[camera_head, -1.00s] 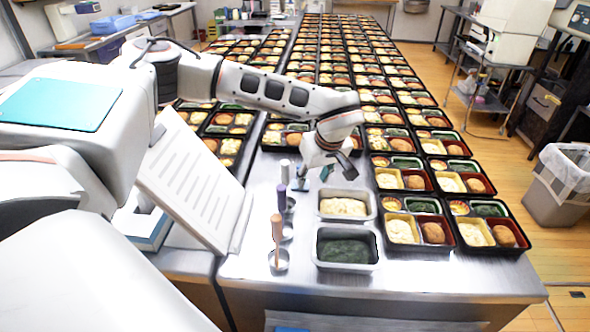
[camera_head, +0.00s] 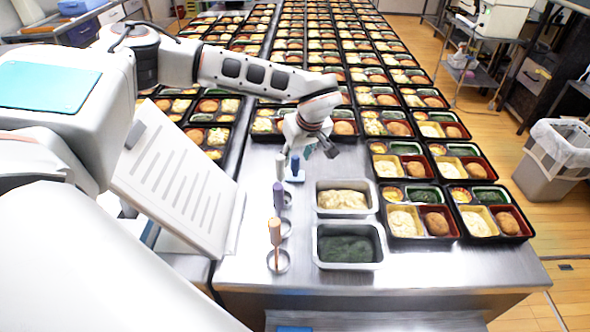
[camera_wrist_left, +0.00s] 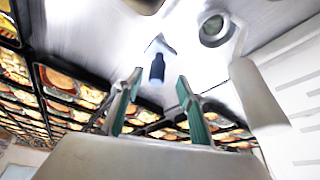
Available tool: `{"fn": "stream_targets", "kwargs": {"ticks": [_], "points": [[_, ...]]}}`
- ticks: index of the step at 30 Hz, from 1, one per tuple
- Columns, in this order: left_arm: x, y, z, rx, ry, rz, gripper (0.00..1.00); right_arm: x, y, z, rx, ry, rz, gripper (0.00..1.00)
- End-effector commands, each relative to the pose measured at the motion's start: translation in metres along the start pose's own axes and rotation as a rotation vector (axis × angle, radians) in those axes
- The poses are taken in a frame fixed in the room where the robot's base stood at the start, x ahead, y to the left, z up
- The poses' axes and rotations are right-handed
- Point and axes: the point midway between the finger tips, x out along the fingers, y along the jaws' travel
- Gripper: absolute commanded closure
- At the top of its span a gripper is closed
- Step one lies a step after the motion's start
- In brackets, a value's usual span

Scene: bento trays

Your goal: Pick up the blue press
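The blue press (camera_head: 295,166) stands upright on the steel table, with a dark blue handle and a flat light blue base. In the left wrist view the press (camera_wrist_left: 157,67) shows ahead, between the lines of the fingers. My left gripper (camera_head: 306,154) is open and empty, just above and slightly right of the press in the head view. Its two green-padded fingers (camera_wrist_left: 158,97) are apart in the left wrist view. I cannot tell the exact height gap to the press. My right gripper is not in view.
White-, purple- and orange-handled tools (camera_head: 275,233) stand in small cups left of two metal pans, one with pale food (camera_head: 315,203), one with dark green food (camera_head: 316,256). A slanted white panel (camera_head: 178,183) stands at left. Bento trays fill the far table and right side.

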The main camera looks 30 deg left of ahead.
Motion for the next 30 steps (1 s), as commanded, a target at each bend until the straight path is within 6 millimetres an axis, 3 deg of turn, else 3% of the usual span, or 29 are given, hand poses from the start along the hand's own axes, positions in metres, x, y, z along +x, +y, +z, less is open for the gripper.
{"fn": "stream_targets", "kwargs": {"ticks": [9,18,19,23,30], "points": [[0.042,0.004,-0.002,0.0,-0.001,-0.002,0.61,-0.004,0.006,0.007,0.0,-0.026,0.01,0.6],[0.048,0.005,-0.002,0.001,0.0,0.001,0.61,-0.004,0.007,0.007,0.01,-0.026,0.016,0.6],[0.048,0.005,-0.002,0.001,0.0,0.001,0.64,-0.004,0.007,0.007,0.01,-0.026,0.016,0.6],[0.048,0.005,-0.002,0.001,0.0,0.001,0.98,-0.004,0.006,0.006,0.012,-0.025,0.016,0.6],[0.047,0.005,-0.002,0.001,0.0,0.001,1.0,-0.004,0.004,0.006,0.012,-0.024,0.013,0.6]]}}
